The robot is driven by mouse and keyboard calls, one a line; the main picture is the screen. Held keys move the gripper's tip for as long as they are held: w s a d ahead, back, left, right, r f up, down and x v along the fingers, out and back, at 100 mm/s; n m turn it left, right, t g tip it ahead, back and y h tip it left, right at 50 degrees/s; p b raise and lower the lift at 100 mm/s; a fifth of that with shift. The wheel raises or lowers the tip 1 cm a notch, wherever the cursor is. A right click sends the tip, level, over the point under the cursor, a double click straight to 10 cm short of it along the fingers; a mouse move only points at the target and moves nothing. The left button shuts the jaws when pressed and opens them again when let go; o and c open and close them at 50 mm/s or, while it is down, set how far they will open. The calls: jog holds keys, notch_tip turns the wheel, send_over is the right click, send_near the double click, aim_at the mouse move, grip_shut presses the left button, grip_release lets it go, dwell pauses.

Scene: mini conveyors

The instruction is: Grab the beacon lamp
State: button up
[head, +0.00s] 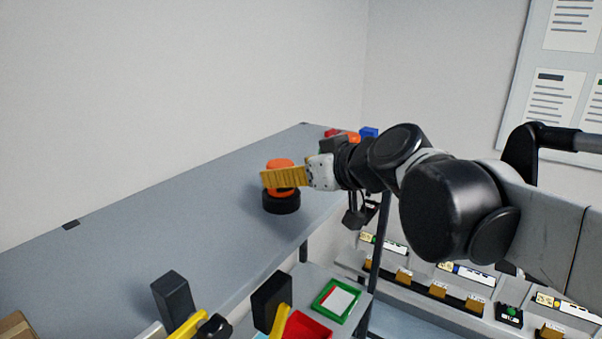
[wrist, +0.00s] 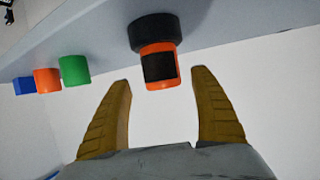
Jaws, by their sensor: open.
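The beacon lamp has an orange top (head: 279,164) and a round black base (head: 282,203), and stands upright on the grey shelf (head: 190,205). My gripper (head: 268,178) is open at the lamp, its yellow finger hiding part of the orange top in the head view. In the wrist view the lamp appears upside down, with its orange top (wrist: 160,52) ahead of the gap between my two fingertips (wrist: 163,76). The fingers stand apart on either side of that gap, and nothing is held.
Blue (wrist: 23,86), orange (wrist: 47,80) and green (wrist: 74,70) objects stand along the shelf beside the lamp in the wrist view.

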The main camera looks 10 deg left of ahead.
aim_at(276, 163)
jog(key=x, duration=0.3)
jog(key=p+x, duration=0.1)
jog(key=shift+a+r, duration=0.2)
jog(key=shift+a, duration=0.1)
jog(key=shift+s+d+r, duration=0.1)
jog(key=shift+s+d, duration=0.05)
jog(key=shift+s, duration=0.05)
jog(key=c, duration=1.3)
jog(key=shift+c, duration=0.2)
